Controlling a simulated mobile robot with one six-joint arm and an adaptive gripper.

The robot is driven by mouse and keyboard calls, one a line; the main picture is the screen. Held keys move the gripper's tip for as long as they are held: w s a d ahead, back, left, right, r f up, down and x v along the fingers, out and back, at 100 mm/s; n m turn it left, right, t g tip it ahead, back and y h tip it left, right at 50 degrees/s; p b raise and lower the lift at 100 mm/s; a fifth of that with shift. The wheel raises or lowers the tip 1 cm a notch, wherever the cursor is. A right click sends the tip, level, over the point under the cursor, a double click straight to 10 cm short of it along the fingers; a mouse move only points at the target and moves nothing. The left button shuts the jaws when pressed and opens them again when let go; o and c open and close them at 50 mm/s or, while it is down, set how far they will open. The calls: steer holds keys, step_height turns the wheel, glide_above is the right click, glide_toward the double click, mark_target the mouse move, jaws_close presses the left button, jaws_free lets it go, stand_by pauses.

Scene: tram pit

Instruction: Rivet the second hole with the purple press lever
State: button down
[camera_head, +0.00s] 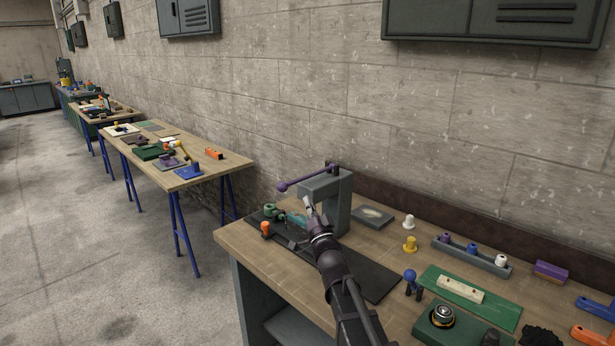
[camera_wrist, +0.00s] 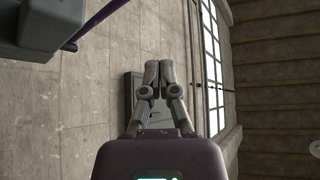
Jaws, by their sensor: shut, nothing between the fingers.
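The purple press lever (camera_head: 305,179) sticks out to the left from the top of the grey press (camera_head: 342,205) and ends in a purple knob (camera_head: 282,187). In the wrist view the lever (camera_wrist: 95,23) crosses the upper left, beside the grey press head (camera_wrist: 40,28). My gripper (camera_head: 307,200) is below the lever, in front of the press, apart from the lever. In the wrist view my gripper (camera_wrist: 159,66) is shut with nothing in it. A teal part (camera_head: 297,220) lies under the press, partly hidden by my gripper. I cannot make out the second hole.
A green clamp (camera_head: 270,211) and an orange knob (camera_head: 265,228) stand left of my arm on the dark base plate (camera_head: 372,280). A yellow piece (camera_head: 409,244), blue piece (camera_head: 410,276) and grey rack (camera_head: 470,258) stand to the right. The wall is close behind.

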steer(key=c, duration=0.8)
jaws_free()
steer(key=o, duration=0.3)
steer(key=shift+w+a+f, duration=0.1)
steer(key=shift+w+a, duration=0.05)
steer(key=shift+a, duration=0.15)
steer(key=shift+o, duration=1.4)
steer(key=w+a+f+n+g+h+p, duration=0.1)
steer(key=w+a+f+g+p, duration=0.1)
steer(key=a, duration=0.4)
steer(key=shift+f+n+g, duration=0.4)
steer(key=shift+f+g, duration=0.1)
steer(key=shift+g, duration=0.2)
steer(key=a+f+g+h+p, duration=0.4)
steer(key=a+h+p, duration=0.1)
steer(key=a+h, duration=0.25)
steer(key=s+a+r+m+h+p, duration=0.1)
steer(key=s+r+m+h+p, duration=0.1)
steer(key=s+r+h, duration=0.3)
step_height(320, 180, up, 3)
steer(key=h+p, duration=0.1)
steer(key=h, duration=0.4)
steer(key=shift+a, duration=0.25)
